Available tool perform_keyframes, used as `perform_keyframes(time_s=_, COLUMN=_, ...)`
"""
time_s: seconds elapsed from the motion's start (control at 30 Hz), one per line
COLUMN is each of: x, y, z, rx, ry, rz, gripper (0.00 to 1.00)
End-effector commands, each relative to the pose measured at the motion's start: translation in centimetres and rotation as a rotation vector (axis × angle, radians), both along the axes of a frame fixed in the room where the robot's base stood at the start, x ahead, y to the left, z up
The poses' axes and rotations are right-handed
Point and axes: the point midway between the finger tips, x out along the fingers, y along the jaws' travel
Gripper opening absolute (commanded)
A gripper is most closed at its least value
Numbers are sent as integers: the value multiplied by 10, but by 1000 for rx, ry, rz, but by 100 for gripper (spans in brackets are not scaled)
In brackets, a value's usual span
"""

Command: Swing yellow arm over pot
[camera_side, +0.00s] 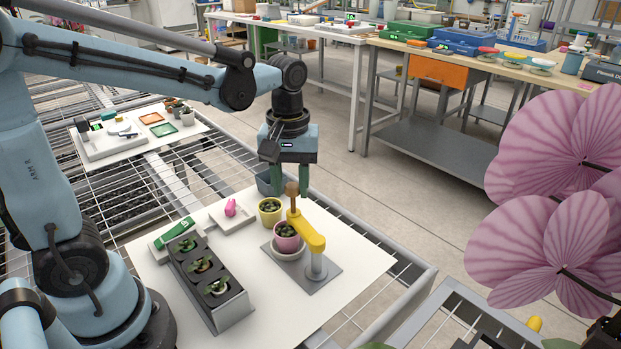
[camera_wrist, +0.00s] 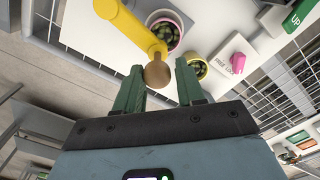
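The yellow arm (camera_side: 309,233) sits on a short metal post (camera_side: 316,266) on a grey plate. A round brown knob (camera_side: 292,188) stands at its free end. The pink pot (camera_side: 287,243), with a plant in it, stands on a white saucer (camera_side: 289,254) beside the arm. In the wrist view the yellow arm (camera_wrist: 132,29) runs left of the pink pot (camera_wrist: 174,44), close to its rim. My gripper (camera_side: 291,188) points down at the knob. In the wrist view the knob (camera_wrist: 157,74) is between my open green fingers (camera_wrist: 160,72), with gaps showing on both sides.
A yellow pot (camera_side: 270,217) stands just behind the pink pot. A dark tray of seedlings (camera_side: 235,309), a green-labelled item (camera_side: 174,233) and a pink object (camera_side: 230,207) on a white block are to the left. The white board (camera_side: 358,262) is clear at right.

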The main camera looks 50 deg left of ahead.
Motion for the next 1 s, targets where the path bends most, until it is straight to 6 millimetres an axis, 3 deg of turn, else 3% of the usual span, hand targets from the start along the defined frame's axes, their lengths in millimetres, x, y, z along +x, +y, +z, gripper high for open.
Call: perform_keyframes(time_s=1.0, x=-10, y=1, z=0, rx=0, ry=0, rz=-1, gripper=38)
